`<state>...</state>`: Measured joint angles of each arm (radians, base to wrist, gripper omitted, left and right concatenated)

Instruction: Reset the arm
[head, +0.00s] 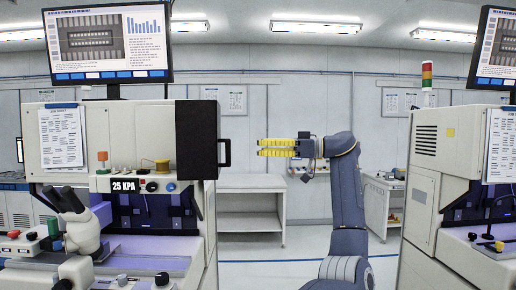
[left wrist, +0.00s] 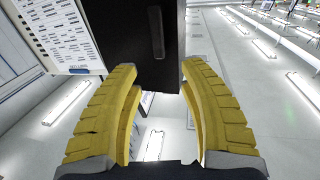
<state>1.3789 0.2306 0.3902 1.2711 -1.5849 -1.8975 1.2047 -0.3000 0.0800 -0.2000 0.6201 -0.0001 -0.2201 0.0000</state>
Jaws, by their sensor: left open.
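My left gripper (head: 260,147) has yellow ribbed fingers and is at the middle of the head view. Its arm rises from below, bends at the top and points the fingers left. The left wrist view shows the two fingers (left wrist: 161,72) spread apart with nothing between them. A black door (head: 196,139) with a handle (head: 224,152) is on the left machine, left of the fingertips. A visible gap separates handle and fingertips. In the left wrist view the black door (left wrist: 130,55) and its handle (left wrist: 156,32) lie beyond the fingers. My right gripper is not in view.
The left bonder (head: 90,150) carries a monitor (head: 108,44), a microscope (head: 78,222) and a job sheet (head: 61,137). Another bonder (head: 428,175) stands close on the right. A white bench (head: 252,184) is behind my arm. Open floor (head: 265,272) lies between the machines.

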